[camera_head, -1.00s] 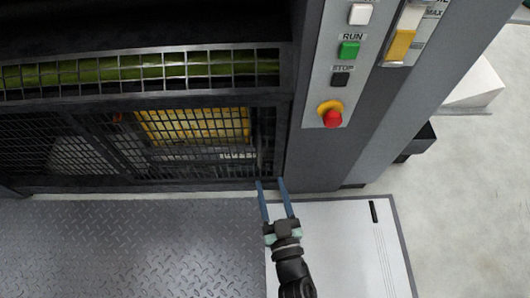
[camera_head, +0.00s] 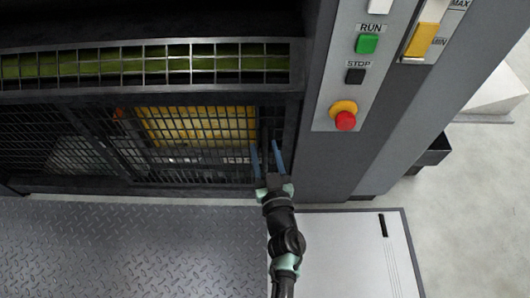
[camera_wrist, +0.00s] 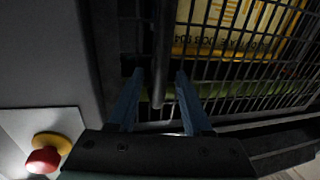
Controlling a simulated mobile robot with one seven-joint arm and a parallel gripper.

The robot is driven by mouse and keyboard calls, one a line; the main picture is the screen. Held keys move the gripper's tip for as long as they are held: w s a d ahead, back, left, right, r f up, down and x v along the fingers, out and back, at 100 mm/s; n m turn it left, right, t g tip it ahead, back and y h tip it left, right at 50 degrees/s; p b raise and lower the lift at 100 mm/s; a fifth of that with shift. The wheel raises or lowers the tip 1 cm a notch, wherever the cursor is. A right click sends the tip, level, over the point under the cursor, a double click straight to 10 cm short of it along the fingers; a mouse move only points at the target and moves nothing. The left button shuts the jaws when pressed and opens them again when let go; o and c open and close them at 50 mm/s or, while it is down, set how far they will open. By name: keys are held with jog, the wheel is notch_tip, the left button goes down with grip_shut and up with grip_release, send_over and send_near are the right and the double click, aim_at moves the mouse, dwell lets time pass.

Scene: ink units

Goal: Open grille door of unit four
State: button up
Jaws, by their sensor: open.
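The black grille door (camera_head: 200,130) is in the lower part of the machine in the head view, with a yellow panel (camera_head: 190,126) behind its mesh. It looks shut. My gripper (camera_head: 266,147) is at the door's right edge, its two blue fingers spread. In the wrist view, the grille (camera_wrist: 240,60) fills the upper right. A dark upright bar, looking like the door's handle (camera_wrist: 161,60), comes down between the fingertips of my gripper (camera_wrist: 160,75). The fingers are apart and not closed on it. I cannot tell whether either finger touches it.
A control panel (camera_head: 333,98) with a green RUN button (camera_head: 367,43), a black STOP button (camera_head: 355,76) and a red emergency button (camera_head: 345,121) is right of the door. A yellow lever (camera_head: 421,40) is farther right. Diamond-plate flooring (camera_head: 130,245) lies clear in front.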

jog(key=shift+w, duration=0.1)
grip_shut()
dwell(1.4)
